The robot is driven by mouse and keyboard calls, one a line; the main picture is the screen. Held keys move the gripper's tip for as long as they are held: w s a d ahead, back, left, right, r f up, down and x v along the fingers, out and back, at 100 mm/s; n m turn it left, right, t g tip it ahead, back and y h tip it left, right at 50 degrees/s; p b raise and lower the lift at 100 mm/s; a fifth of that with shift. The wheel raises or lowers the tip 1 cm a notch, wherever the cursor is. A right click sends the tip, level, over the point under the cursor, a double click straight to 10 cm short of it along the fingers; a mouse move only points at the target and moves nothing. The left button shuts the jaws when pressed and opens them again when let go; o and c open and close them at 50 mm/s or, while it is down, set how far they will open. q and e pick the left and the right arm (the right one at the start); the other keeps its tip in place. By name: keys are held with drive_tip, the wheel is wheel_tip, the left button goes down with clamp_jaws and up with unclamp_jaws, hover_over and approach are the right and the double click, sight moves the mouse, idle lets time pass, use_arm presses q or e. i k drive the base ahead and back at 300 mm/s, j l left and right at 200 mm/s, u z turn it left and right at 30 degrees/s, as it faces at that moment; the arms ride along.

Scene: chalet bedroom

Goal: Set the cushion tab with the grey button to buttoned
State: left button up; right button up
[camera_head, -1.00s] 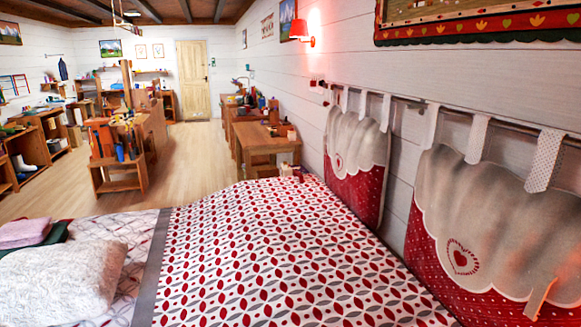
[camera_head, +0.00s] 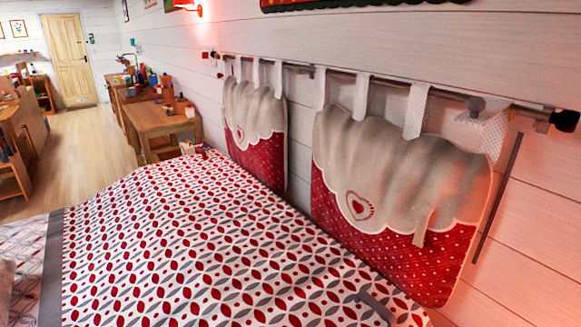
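A large cushion (camera_head: 375,150) with a grey-beige top and a red dotted lower part hangs by white tabs from a rail on the wall at the right. A round grey button (camera_head: 476,104) shows near the rail's right end. A pale dotted tab (camera_head: 484,132) is just below it, at the cushion's upper right corner. I cannot tell whether this tab is fastened on the button. Other white tabs, such as one tab (camera_head: 415,110), loop up to the rail. A short beige strip (camera_head: 425,228) sticks out from the cushion's front.
The bed (camera_head: 200,240) with a red and grey patterned cover fills the foreground below the cushions. A second hanging cushion (camera_head: 255,125) is farther left. A dark bar (camera_head: 497,198) slants along the wall. Wooden tables (camera_head: 165,120) stand beyond; open floor (camera_head: 85,150) lies at left.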

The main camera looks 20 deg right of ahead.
sight(478, 111)
drive_tip(key=k+z, duration=0.1)
drive_tip(key=z, duration=0.85)
drive_tip(key=k+l+z, duration=0.1)
drive_tip(key=z, duration=0.4)
